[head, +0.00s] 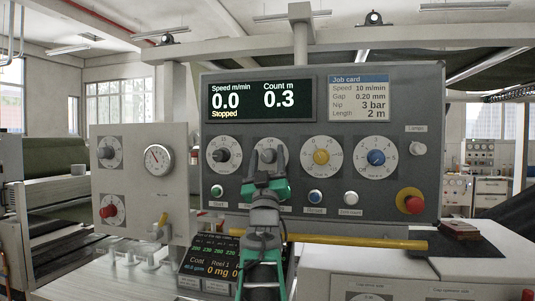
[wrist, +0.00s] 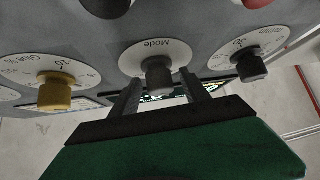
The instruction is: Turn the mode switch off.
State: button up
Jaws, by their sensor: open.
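The mode switch (wrist: 158,74) is a dark grey knob on a white round dial marked "Mode", upside down in the wrist view. In the head view the mode switch (head: 267,155) is the second dial from the left in the panel's row, partly hidden by my fingers. My gripper (head: 267,146) is open in front of it, with one finger on each side of the knob. In the wrist view the fingers of my gripper (wrist: 160,90) flank the knob; I cannot tell whether they touch it. The knob's pointer setting cannot be read.
A black knob (head: 222,155) is left of the mode switch; yellow (head: 321,157) and blue (head: 376,157) knobs are right. Below are a green button (head: 217,191) and a red emergency button (head: 410,200). The display (head: 261,100) reads "Stopped". A yellow bar (head: 360,241) crosses below the panel.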

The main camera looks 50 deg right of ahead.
jog(key=shift+c, duration=0.2)
grip_shut()
dwell(0.3)
